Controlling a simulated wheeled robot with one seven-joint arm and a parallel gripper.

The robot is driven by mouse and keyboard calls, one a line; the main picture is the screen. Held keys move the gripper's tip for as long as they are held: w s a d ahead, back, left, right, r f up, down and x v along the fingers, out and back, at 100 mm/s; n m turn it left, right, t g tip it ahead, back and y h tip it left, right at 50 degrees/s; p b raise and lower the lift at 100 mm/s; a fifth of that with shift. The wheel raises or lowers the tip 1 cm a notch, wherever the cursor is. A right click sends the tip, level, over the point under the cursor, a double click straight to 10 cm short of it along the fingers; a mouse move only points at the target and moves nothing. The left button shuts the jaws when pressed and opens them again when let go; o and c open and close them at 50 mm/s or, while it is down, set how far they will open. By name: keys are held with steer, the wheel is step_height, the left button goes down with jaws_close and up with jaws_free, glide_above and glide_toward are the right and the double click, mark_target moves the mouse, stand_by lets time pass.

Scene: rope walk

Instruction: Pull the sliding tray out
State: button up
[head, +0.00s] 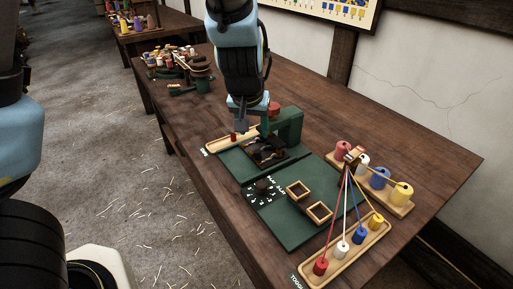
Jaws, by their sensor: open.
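A dark tray-like insert (268,151) with a gold and blue pattern lies on a green board (240,172), in front of a green block housing (288,126). It looks like the sliding tray, but I cannot tell how far it is out. A long pale wooden tray (221,143) lies to its left, with a small red piece at its middle. My gripper (241,129) points down above the pale tray, left of the housing. It is open. Its fingertips are small and dark here, and I cannot tell whether they touch anything. The arm hides part of the housing's left side.
A second green board (290,222) with two square wooden frames (308,201) lies nearer. To the right, cords run from a post to coloured spools on a wooden tray (345,253). More spools stand behind. Bobbins and tools (178,66) lie at the far end.

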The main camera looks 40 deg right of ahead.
mark_target(257, 151)
steer(key=b+x, duration=0.1)
steer(key=x, duration=0.9)
steer(key=shift+f+b, duration=0.3)
steer(key=shift+c, duration=0.2)
jaws_close()
stand_by(0.7)
